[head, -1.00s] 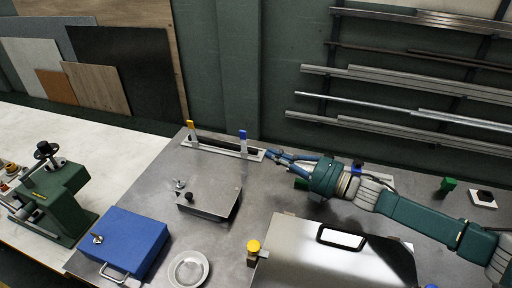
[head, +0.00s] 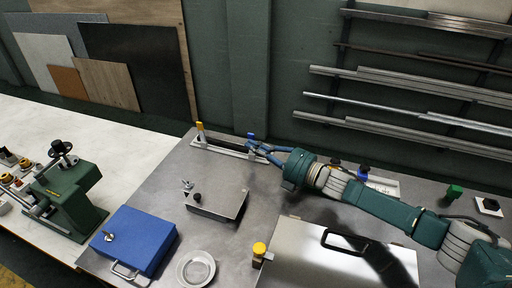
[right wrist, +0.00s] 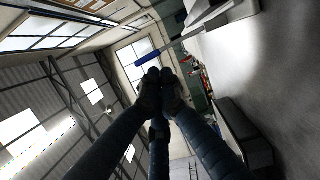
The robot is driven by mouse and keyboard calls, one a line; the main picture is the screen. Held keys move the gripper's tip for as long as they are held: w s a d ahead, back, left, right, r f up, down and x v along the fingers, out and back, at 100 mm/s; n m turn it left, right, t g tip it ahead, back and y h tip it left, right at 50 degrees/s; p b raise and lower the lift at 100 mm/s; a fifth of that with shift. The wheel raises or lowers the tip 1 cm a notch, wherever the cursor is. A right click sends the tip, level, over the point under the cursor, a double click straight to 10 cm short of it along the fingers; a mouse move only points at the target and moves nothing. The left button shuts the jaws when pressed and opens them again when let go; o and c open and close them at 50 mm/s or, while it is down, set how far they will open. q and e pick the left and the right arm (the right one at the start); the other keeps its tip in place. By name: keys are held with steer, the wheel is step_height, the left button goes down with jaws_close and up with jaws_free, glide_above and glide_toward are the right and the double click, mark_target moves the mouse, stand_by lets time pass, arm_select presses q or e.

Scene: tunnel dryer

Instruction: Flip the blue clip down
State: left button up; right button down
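The blue clip (head: 251,136) stands upright at the right end of a pale rail (head: 228,150) at the back of the metal table. It also shows as a blue bar (right wrist: 148,60) just beyond my fingertips in the right wrist view. My right gripper (head: 252,148) is at the clip and covers its lower part in the head view. In the right wrist view the fingertips of my right gripper (right wrist: 159,76) are together with nothing visible between them. I cannot tell whether they touch the clip. My left gripper is not in view.
A grey plate with a black knob (head: 218,205), a blue box (head: 134,240), a round dish (head: 196,268) and a large metal lid (head: 300,255) are nearer. Table space in front of the rail is clear.

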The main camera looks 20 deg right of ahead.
steer(key=shift+w+d+r+m+p, duration=0.15)
steer(key=shift+m+p, duration=0.15)
